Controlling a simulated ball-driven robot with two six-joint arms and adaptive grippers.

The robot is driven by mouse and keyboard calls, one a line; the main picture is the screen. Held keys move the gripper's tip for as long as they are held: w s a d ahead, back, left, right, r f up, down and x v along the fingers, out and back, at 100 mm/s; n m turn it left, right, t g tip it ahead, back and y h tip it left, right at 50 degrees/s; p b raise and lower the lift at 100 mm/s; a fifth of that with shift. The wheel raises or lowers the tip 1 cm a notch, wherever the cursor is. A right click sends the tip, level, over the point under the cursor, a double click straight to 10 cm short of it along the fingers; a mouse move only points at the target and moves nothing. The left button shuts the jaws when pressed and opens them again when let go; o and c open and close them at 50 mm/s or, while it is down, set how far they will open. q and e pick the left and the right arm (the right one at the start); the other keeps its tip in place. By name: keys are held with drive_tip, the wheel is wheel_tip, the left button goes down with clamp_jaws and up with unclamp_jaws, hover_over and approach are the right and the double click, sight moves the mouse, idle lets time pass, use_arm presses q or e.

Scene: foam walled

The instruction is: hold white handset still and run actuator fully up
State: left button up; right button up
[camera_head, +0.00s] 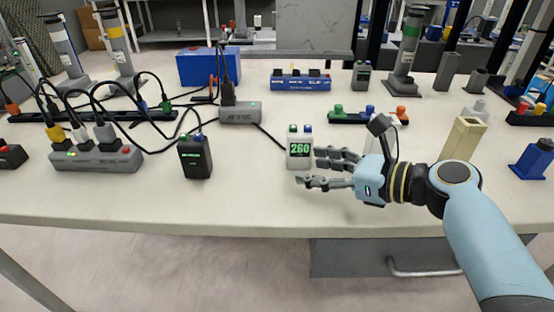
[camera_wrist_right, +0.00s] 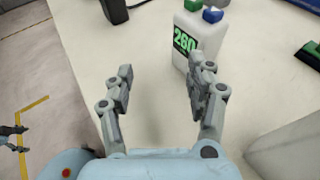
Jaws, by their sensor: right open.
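The white handset (camera_head: 299,150) stands upright near the front of the bench. It has a green and a blue button on top and a display reading 260. It also shows in the right wrist view (camera_wrist_right: 203,38). My right gripper (camera_head: 318,168) is open and empty just right of it, fingers pointing left, not closed around it. Grey columns stand at the back, with a blue band (camera_head: 60,38), a yellow band (camera_head: 115,35) and a green band (camera_head: 411,35). I cannot tell which is the actuator. A small grey jointed part (camera_wrist_right: 12,138), perhaps my left gripper, shows at the wrist view's left edge.
A black handset (camera_head: 195,157) stands to the left. A power strip (camera_head: 96,158) with plugs and cables lies farther left, and a grey box (camera_head: 240,112) behind. A beige block (camera_head: 462,140) stands near my right arm. The bench front is clear.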

sight(286, 177)
drive_tip(key=b+x, duration=0.1)
drive_tip(key=x, duration=0.2)
drive_tip(key=shift+w+a+f+b, duration=0.1)
drive_tip(key=shift+a+f+b, duration=0.05)
drive_tip(key=shift+f+b, duration=0.25)
drive_tip(key=shift+w+a, duration=0.6)
drive_tip(key=shift+a, duration=0.25)
drive_tip(key=shift+x, duration=0.85)
drive_tip(key=shift+c, duration=0.4)
clamp_jaws()
drive_tip(key=o, duration=0.5)
unclamp_jaws()
drive_tip(key=shift+o, duration=0.3)
